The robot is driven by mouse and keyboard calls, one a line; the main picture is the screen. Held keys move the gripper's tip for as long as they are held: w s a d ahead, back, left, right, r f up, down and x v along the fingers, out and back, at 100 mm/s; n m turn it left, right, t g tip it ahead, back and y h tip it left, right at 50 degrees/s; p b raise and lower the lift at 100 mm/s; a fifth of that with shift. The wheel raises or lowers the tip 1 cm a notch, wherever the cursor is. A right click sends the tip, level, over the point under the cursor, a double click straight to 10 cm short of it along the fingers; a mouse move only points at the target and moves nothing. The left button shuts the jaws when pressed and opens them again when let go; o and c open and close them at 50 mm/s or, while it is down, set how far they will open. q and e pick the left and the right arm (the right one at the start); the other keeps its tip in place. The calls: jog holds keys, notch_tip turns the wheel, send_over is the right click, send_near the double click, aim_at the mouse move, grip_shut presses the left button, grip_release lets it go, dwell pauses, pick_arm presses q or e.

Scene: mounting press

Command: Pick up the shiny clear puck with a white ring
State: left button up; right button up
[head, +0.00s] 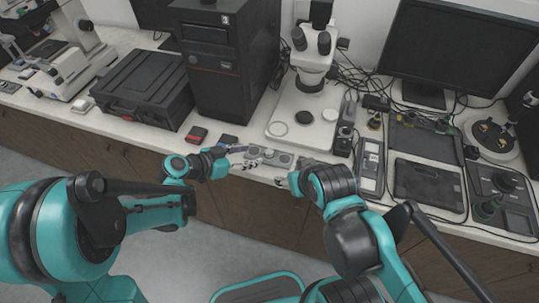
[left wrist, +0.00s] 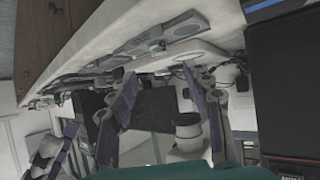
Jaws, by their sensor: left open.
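A low grey holder (head: 270,158) with small round pieces lies near the bench's front edge in the head view. The pieces are too small to tell which is the clear puck with a white ring. My left gripper (head: 246,157) is at the holder's left end, open, with its fingers pointing right. In the left wrist view its two purple-sided fingers (left wrist: 163,82) stand wide apart with no object visible between them. My right gripper (head: 285,179) is just in front of the holder's right side, at the bench edge; its fingers are too small to read.
A microscope (head: 314,55) stands behind the holder on a white base (head: 290,135). A black tower (head: 226,60) and a black case (head: 143,88) stand to the left. A red-and-black box (head: 197,135) lies near my left gripper. Trays and a tablet-like panel (head: 428,186) crowd the right.

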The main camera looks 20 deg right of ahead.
aim_at(268, 152)
pick_arm(q)
jog(key=b+x, duration=0.1)
jog(key=x, duration=0.2)
jog(key=shift+s, duration=0.1)
jog(key=b+x, duration=0.2)
jog(key=x, duration=0.3)
jog(key=shift+f, duration=0.25)
jog(key=shift+d, duration=0.15)
jog(key=c, duration=1.1)
jog(key=shift+r, duration=0.1)
